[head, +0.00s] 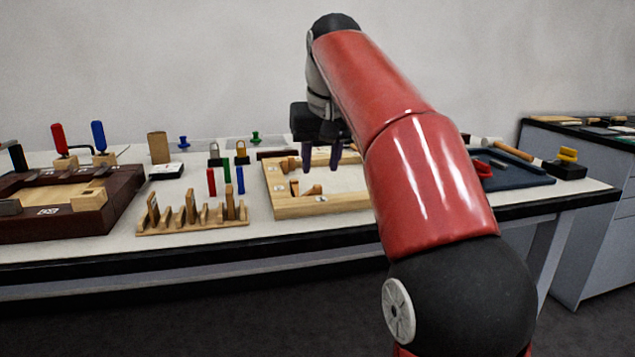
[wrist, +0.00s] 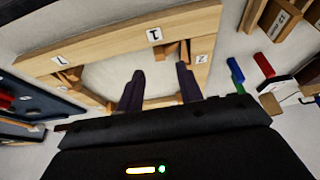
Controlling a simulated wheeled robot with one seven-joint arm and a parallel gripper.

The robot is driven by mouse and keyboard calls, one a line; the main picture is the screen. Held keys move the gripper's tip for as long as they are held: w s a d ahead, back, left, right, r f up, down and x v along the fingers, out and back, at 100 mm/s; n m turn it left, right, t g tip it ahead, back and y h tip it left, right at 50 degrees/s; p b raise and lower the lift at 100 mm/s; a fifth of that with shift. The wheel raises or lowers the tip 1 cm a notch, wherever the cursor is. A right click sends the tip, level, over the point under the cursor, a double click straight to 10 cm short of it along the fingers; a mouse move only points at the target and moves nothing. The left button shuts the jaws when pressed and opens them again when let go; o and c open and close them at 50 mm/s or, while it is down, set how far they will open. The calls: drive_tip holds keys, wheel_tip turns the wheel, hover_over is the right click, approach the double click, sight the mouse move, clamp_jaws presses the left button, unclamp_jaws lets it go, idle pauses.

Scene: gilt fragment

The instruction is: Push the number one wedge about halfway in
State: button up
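The wooden frame (head: 345,204) lies on the table with number labels on its rails. It fills the upper part of the wrist view (wrist: 110,45). The label 1 (wrist: 155,35) is on its near rail. A small wooden wedge (wrist: 171,50) sits at the inner edge of that rail, beside the label; it seems to be the one at the near rail in the head view (head: 313,190). How deep it sits is unclear. My gripper (head: 321,168) is over the frame's opening, fingers pointing down. In the wrist view its fingers (wrist: 160,88) are apart with nothing between them.
Another wedge (head: 295,187) is by the left rail, close to the first. A slotted wooden rack (head: 190,228) and red, green and blue bars stand left of the frame. A dark blue tray (head: 515,172) lies to the right. The frame's middle is bare.

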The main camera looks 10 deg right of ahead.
sight(317, 186)
drive_tip(key=b+x, duration=0.1)
drive_tip(key=x, duration=0.4)
drive_tip(key=shift+f, duration=0.25)
clamp_jaws()
drive_tip(key=shift+r, duration=0.1)
